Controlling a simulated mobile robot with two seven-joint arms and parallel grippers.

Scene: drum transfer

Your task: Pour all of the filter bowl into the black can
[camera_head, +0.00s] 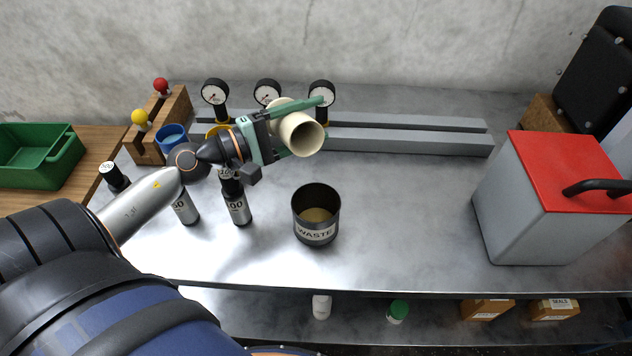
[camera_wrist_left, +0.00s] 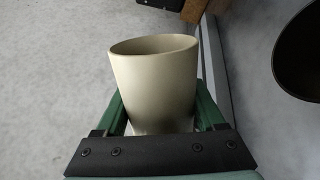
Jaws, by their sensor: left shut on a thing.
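The filter bowl is a cream cup (camera_head: 300,132), held in the air behind and above the black can. My left gripper (camera_head: 296,122) is shut on it, with green fingers on both sides. The bowl is tilted, its mouth facing forward and right in the head view; I cannot tell what is inside. In the left wrist view the bowl (camera_wrist_left: 155,85) sits between the green fingers (camera_wrist_left: 160,118). The black can (camera_head: 316,232), labelled WASTE, stands upright on the bench with tan material inside. Its dark rim (camera_wrist_left: 302,50) shows at the right of the wrist view. My right gripper is not in view.
Pressure gauges (camera_head: 215,92) and a grey rail (camera_head: 410,142) are at the back. Black-and-silver bottles (camera_head: 238,208) stand left of the can. A red-lidded grey box (camera_head: 530,205) is at right. The bench between can and box is clear.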

